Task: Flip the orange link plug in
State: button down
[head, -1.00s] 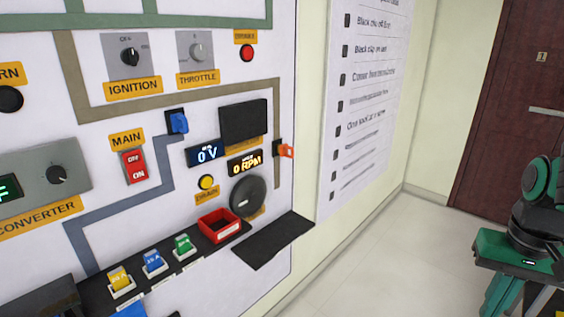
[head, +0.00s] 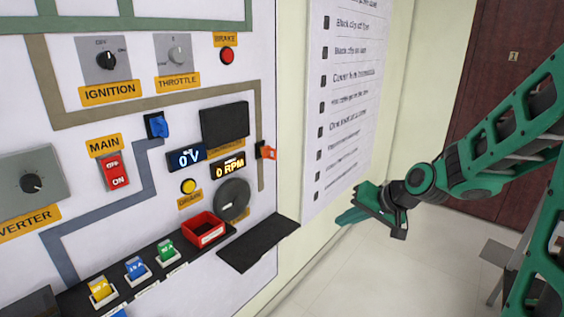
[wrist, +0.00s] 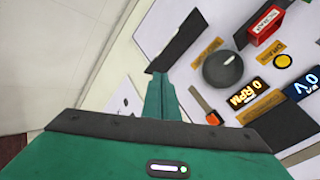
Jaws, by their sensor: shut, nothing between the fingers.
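The orange link plug (head: 266,152) sits at the right edge of the white panel, to the right of the RPM display. It sticks out from its dark mount. In the wrist view the orange plug (wrist: 213,118) shows just right of my fingers, beside the RPM display. My gripper (head: 350,217) is in front of the wall, to the right of the panel and lower than the plug. Its fingers (wrist: 160,97) are closed together and empty, and apart from the plug.
A black shelf (head: 258,243) juts out below the plug, beside a red tray (head: 203,230). A round dark knob (head: 232,198) and a blue plug (head: 156,125) are on the panel. A printed checklist (head: 345,100) hangs on the wall.

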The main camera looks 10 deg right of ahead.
jog(key=w+a+r+m+t+y, duration=0.2)
jog(key=w+r+m+t, duration=0.1)
jog(key=w, duration=0.4)
jog(key=w+a+r+m+t+y, duration=0.2)
jog(key=w+a+r+m+t, duration=0.1)
jog(key=w, duration=0.4)
jog(key=shift+w+a+r+m+t, duration=0.2)
jog(key=shift+a+r+m+t, duration=0.15)
jog(key=shift+r+m+t, duration=0.45)
jog(key=shift+w+f, duration=0.15)
